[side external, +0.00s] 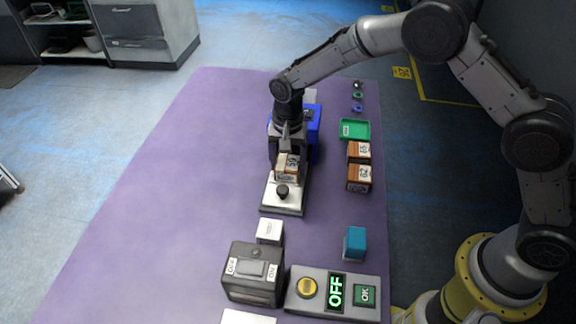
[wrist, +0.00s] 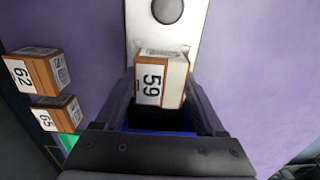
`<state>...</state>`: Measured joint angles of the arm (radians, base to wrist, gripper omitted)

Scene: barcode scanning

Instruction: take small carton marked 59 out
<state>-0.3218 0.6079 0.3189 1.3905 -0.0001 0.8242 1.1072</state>
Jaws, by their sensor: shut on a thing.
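The small carton marked 59 (wrist: 152,82) is white and brown, with its number facing the wrist camera. In the side view the carton (side external: 287,168) is at my gripper, over a silver plate with a black knob (side external: 283,191). My gripper (wrist: 162,100) has its two fingers on either side of the carton and is shut on it. I cannot tell whether the carton touches the plate below it. The plate (wrist: 190,22) also shows in the wrist view, just beyond the carton.
Cartons marked 62 (wrist: 33,72) and 65 (wrist: 56,113) stand to one side. A green tray (side external: 355,129), a teal block (side external: 355,243), a grey box with a switch (side external: 252,273) and a panel reading OFF (side external: 334,291) are on the purple table. The table's left side is clear.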

